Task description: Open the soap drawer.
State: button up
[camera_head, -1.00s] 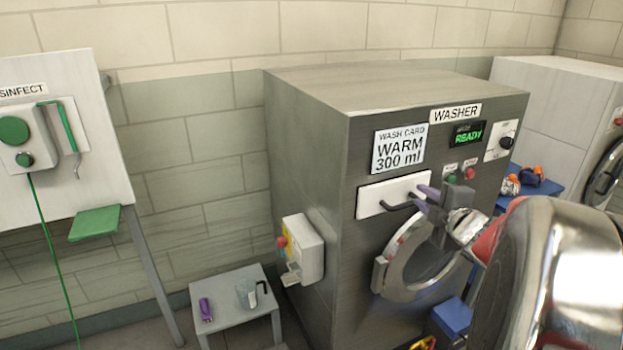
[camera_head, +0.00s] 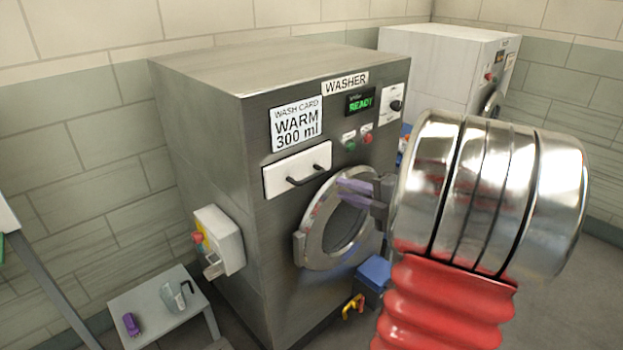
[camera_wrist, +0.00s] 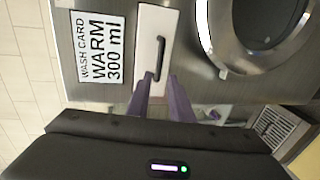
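The soap drawer (camera_head: 282,178) is a white panel on the washer's upper front and sits flush, closed. Its dark bar handle (camera_head: 308,175) runs along the front. In the wrist view the drawer (camera_wrist: 148,22) stands upright in the picture, with the handle (camera_wrist: 161,55) just beyond my fingertips. My gripper (camera_head: 340,190) has two purple fingers, apart and empty. In the head view they lie right of and slightly below the handle, in front of the round door. In the wrist view the gripper (camera_wrist: 160,76) has the handle's lower end showing between its tips; I see no contact.
The washer (camera_head: 215,150) carries a wash card (camera_head: 297,124) reading WARM 300 ml and a READY display (camera_head: 360,101). A dispenser box (camera_head: 222,240) is on its left side. A low table (camera_head: 155,315) holds a cup (camera_head: 173,297) and a purple item (camera_head: 131,324). A blue box (camera_head: 373,273) stands below the door.

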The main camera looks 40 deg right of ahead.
aim_at(313, 179)
jog(key=w+f, duration=0.1)
jog(key=w, duration=0.7)
jog(key=w+f, duration=0.1)
jog(key=w, duration=0.4)
jog(key=shift+w+a+f, duration=0.1)
jog(key=shift+a+f, duration=0.1)
jog(key=shift+f, duration=0.1)
jog(key=shift+c, duration=0.6)
grip_shut()
jog(key=shift+f, duration=0.1)
